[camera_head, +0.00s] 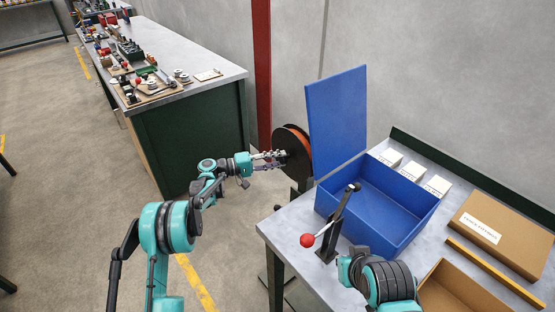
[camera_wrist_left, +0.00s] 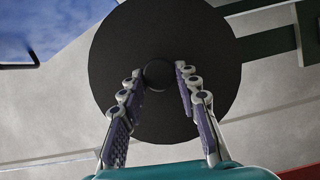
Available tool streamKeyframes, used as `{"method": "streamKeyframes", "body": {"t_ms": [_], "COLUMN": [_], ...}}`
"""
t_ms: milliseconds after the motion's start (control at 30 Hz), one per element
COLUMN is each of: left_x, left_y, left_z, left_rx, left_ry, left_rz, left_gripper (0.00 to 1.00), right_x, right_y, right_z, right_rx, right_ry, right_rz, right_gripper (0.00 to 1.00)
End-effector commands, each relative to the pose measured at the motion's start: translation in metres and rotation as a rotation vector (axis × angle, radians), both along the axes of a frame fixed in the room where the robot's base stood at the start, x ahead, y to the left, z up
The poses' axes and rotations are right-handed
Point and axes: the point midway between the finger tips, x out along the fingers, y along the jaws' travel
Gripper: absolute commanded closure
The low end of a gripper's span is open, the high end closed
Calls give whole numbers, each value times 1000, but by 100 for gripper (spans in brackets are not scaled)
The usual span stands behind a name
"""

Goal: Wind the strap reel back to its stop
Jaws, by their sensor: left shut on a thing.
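The strap reel (camera_head: 293,147) is a dark disc with an orange-brown rim, standing behind the table's left edge next to the blue box's raised lid. In the left wrist view the reel (camera_wrist_left: 115,60) is a large black disc with a round knob (camera_wrist_left: 158,74) at its centre. My left gripper (camera_head: 279,158) reaches the reel's face. Its fingers (camera_wrist_left: 160,82) sit on either side of the knob, shut on it. My right arm shows at the bottom right of the head view, over the table's front edge; its fingertips cannot be made out.
A blue box (camera_head: 420,222) with its lid (camera_head: 337,118) up stands on the grey table (camera_head: 290,232). Cartons (camera_head: 503,232) lie at right. A cluttered workbench (camera_head: 215,72) stands behind left; floor between is open.

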Motion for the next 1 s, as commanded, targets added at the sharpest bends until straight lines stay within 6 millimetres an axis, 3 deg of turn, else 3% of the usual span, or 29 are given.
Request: {"method": "streamKeyframes", "body": {"t_ms": [400, 1000], "left_x": [0, -3], "left_y": [0, -2], "left_z": [-7, -9], "left_rx": [-232, -522], "left_ry": [320, 723], "left_rz": [4, 3], "left_gripper": [100, 100], "right_x": [0, 0], "right_y": [0, 0], "right_z": [-20, -24], "right_rx": [0, 0], "right_ry": [0, 0], "right_rz": [0, 0], "right_gripper": [100, 100]}}
